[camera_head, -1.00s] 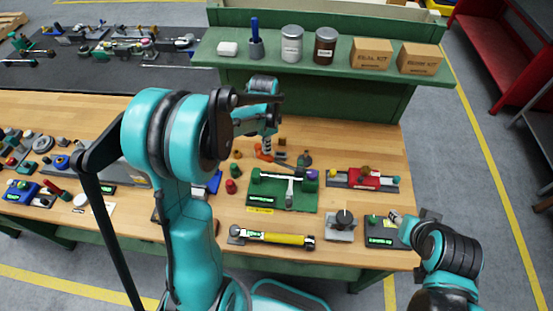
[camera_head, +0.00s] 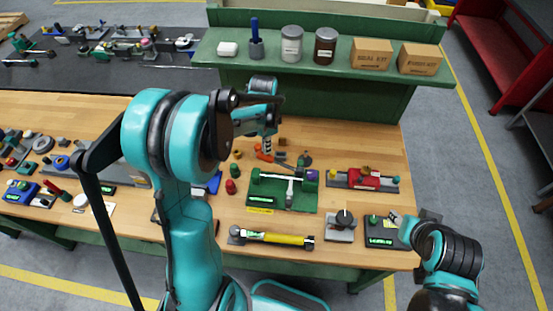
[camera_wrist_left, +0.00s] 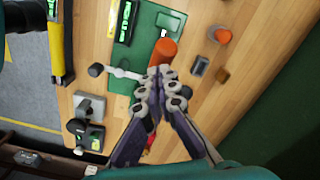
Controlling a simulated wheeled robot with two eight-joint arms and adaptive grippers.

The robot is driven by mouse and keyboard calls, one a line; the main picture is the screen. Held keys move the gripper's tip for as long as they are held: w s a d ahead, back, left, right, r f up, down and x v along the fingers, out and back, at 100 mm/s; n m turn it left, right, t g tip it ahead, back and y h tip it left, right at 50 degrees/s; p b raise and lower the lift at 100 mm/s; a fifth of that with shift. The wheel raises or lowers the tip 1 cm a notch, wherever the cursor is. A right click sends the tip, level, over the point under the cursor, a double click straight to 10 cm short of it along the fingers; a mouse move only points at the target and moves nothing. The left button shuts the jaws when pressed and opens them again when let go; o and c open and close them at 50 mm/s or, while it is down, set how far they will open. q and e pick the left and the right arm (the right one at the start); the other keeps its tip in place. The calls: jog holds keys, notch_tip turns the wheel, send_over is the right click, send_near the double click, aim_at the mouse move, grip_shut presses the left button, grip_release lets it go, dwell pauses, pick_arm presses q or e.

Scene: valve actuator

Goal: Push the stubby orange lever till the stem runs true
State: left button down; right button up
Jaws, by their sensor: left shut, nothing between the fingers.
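The stubby orange lever (camera_wrist_left: 163,51) shows as an orange cylinder in the left wrist view, just beyond my fingertips; in the head view orange (camera_head: 262,153) shows below my left gripper. My left gripper (camera_wrist_left: 163,72) is shut and empty, its tips close against the lever's near end; I cannot tell whether they touch. The green fixture (camera_head: 256,190) lies on the bench in front, with a pale stem (camera_head: 291,188) across it; the stem also shows in the left wrist view (camera_wrist_left: 122,73). My right gripper (camera_head: 396,217) is by a dark box at the right; its jaws are unclear.
A yellow cylinder (camera_head: 275,238) on a mount, a grey block with a black knob (camera_head: 344,217) and a red fixture (camera_head: 365,178) stand around the green one. Red and green pegs (camera_head: 231,186) are left of it. A green shelf (camera_head: 330,68) rises behind.

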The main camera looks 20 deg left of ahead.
pick_arm(q)
jog(key=shift+f, duration=0.15)
jog(key=shift+f+b, duration=0.45)
jog(key=shift+b, duration=0.15)
